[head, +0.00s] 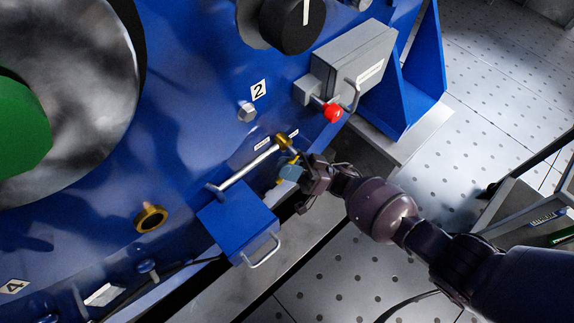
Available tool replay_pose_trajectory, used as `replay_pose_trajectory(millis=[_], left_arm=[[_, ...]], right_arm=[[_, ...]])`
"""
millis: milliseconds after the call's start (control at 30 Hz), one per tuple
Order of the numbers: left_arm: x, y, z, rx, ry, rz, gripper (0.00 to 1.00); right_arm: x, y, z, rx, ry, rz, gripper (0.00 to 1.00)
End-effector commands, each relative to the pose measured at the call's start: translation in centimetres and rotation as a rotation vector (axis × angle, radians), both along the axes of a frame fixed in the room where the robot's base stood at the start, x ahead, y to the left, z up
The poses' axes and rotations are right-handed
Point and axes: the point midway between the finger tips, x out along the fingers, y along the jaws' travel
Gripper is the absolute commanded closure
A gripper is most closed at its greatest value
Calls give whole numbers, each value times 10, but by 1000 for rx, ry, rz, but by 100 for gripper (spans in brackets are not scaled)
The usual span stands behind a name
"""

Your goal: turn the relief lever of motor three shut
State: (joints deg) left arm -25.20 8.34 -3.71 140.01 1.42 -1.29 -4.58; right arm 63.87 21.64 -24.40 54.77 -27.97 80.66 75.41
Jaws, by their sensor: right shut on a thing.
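My right gripper (299,172) reaches in from the lower right to the front of a blue motor housing (185,120). It is shut on a small lever (289,170) with a teal-blue part, beside a brass fitting (284,141) at the end of a silver pipe. I take this to be the relief lever; the fingers hide much of it, so its exact angle cannot be told. A small yellow piece shows just below it. No number three is readable here. My left gripper is not in view.
A blue box (238,220) with a wire handle sits below the pipe. A grey box (352,62) with a red knob (333,113) is at upper right. Perforated floor is open at right; a cart (535,215) stands at the right edge.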

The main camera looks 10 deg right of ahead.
Motion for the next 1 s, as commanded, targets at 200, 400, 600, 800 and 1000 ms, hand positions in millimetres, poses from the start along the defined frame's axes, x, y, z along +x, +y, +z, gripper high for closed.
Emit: replay_pose_trajectory(millis=[200,400,600,800,1000], left_arm=[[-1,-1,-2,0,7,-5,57],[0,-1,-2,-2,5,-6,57],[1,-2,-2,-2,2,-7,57],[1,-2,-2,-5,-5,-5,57],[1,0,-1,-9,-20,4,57]], right_arm=[[-1,0,-1,-2,1,0,66],[0,0,-1,-1,0,0,59],[0,-3,-2,-2,0,0,59],[-2,-24,-15,-5,3,0,59],[-3,-58,-34,-6,3,0,59]])
